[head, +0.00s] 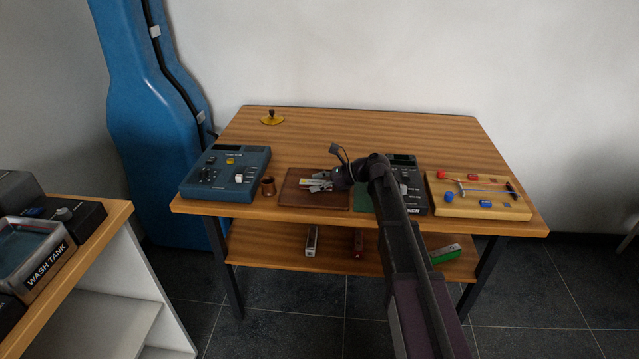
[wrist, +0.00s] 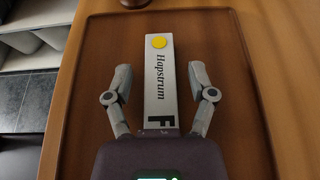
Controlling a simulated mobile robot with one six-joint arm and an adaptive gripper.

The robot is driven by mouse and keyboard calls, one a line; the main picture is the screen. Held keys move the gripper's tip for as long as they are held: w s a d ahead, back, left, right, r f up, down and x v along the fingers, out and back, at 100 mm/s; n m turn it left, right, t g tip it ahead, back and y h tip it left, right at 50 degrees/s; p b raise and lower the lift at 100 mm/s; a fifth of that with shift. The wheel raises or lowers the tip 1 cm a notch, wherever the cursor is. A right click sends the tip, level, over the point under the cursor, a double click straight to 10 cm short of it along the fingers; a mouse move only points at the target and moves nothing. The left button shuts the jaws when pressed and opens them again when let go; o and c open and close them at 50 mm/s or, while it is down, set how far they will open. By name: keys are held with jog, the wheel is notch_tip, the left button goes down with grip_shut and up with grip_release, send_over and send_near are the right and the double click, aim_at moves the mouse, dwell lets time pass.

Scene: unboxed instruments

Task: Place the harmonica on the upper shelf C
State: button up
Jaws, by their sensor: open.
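A pale, bar-shaped harmonica (wrist: 160,90), printed "Hopstrum" with a yellow dot and a letter F, lies on a brown tray (wrist: 225,30). My gripper (wrist: 161,72) is open, with one finger on each side of the bar and gaps between. In the head view my gripper (head: 314,184) is low over the brown tray (head: 334,201), at the table's front, and the pale harmonica (head: 306,182) shows partly there. I see no shelf marked C.
The wooden table (head: 380,125) has a lower shelf (head: 270,243) bearing a pale bar (head: 312,241), a red item (head: 358,243) and a green item (head: 445,254).

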jog(key=shift+r, duration=0.15)
jog(key=shift+d+r, duration=0.1)
jog(key=p+v, duration=0.4)
jog(key=v, duration=0.7)
jog(key=shift+d+p, duration=0.4)
